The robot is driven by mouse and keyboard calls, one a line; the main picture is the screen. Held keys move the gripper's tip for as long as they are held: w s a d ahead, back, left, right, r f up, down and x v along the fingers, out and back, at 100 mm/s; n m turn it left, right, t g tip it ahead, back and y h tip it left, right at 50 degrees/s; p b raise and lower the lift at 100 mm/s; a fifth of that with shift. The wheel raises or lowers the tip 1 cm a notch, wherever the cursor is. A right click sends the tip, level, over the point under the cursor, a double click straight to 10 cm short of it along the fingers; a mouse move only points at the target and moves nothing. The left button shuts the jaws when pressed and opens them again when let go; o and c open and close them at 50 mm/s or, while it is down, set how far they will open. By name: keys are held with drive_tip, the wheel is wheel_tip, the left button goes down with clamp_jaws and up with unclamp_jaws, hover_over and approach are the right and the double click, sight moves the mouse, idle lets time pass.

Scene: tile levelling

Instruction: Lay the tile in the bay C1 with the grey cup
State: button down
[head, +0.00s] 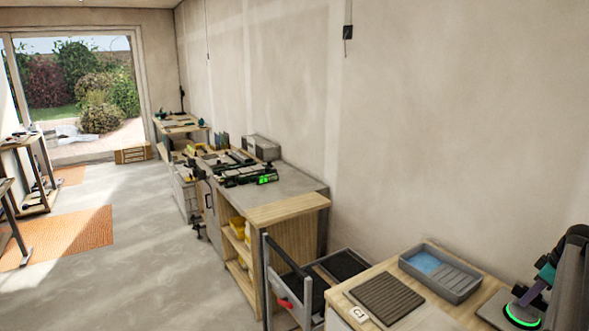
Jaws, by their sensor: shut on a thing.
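My gripper (540,292) is at the right edge, low over the near bench, with purple and teal parts showing. It is shut on a dark round cup-like tool (523,314) with a bright green ring. I cannot tell whether this is the grey cup. The tool is at the bench's right end; whether it touches the top or a tile is unclear. A dark ribbed square slab (385,298) lies flat on the bench, left of my gripper. I cannot tell whether it is the tile or a bay.
A grey tray (441,272) with blue liquid and a ribbed slope stands behind the slab on the near bench. A cart with dark trays (343,265) stands left of it. A long workbench (292,209) with tools runs along the wall. Open floor (150,270) lies left.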

drive_tip(key=shift+w+a+r+p+v, duration=0.1)
drive_tip(key=shift+w+a+p+v, duration=0.4)
drive_tip(key=shift+v, duration=1.15)
drive_tip(key=shift+w+d+r+p+v, duration=0.1)
drive_tip(key=shift+w+p+v, duration=0.1)
drive_tip(key=shift+p+v, duration=1.05)
drive_tip(key=shift+w+a+r+p+v, duration=0.1)
drive_tip(key=shift+w+a+p+v, duration=0.2)
drive_tip(key=shift+v, duration=1.75)
drive_tip(key=w+a, duration=0.4)
drive_tip(key=a, duration=0.9)
drive_tip(key=w+a+p, duration=0.1)
drive_tip(key=w+a, duration=0.3)
drive_tip(key=a, duration=0.9)
drive_tip(key=w+a, duration=0.5)
drive_tip(key=a, duration=0.8)
drive_tip(key=shift+a, duration=0.4)
